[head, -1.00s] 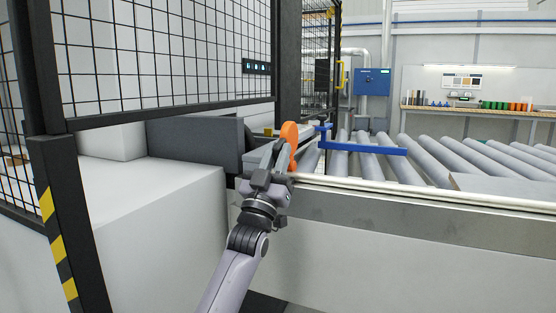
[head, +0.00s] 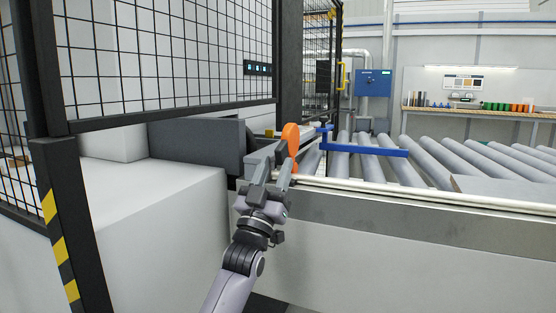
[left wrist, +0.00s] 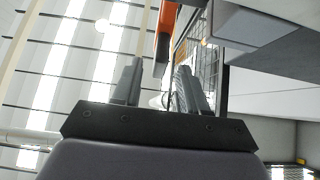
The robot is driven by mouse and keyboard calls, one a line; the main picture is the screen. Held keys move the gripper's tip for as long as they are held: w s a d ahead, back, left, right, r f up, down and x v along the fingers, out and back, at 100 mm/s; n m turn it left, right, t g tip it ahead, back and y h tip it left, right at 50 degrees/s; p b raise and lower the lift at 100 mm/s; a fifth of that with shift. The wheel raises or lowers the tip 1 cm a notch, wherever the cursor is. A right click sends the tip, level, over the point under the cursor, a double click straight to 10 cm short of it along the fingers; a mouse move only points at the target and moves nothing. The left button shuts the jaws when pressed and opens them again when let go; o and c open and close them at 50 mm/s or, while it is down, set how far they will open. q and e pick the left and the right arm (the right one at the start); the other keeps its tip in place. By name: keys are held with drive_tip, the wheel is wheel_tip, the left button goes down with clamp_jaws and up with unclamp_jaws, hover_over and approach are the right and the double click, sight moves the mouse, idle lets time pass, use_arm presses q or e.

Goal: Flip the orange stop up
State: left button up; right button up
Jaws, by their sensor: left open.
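The orange stop (head: 291,137) stands upright at the near edge of the roller conveyor, beside the grey machine. Its lower part is partly hidden by my gripper. My left gripper (head: 277,160) is open and empty, its two fingers apart and pointing at the stop from the near side, just below its top. In the left wrist view the orange stop (left wrist: 165,28) shows beyond the open fingers (left wrist: 160,70), near the top; I cannot tell whether they touch it. My right gripper is not in view.
A blue bar (head: 365,149) reaches over the rollers (head: 430,160) right of the stop. A metal rail (head: 420,195) runs along the conveyor's near side. A white cabinet (head: 150,220) and mesh fence (head: 165,55) stand to the left.

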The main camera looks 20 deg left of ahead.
use_arm(q)
drive_tip(key=v, duration=0.4)
drive_tip(key=shift+f, duration=0.1)
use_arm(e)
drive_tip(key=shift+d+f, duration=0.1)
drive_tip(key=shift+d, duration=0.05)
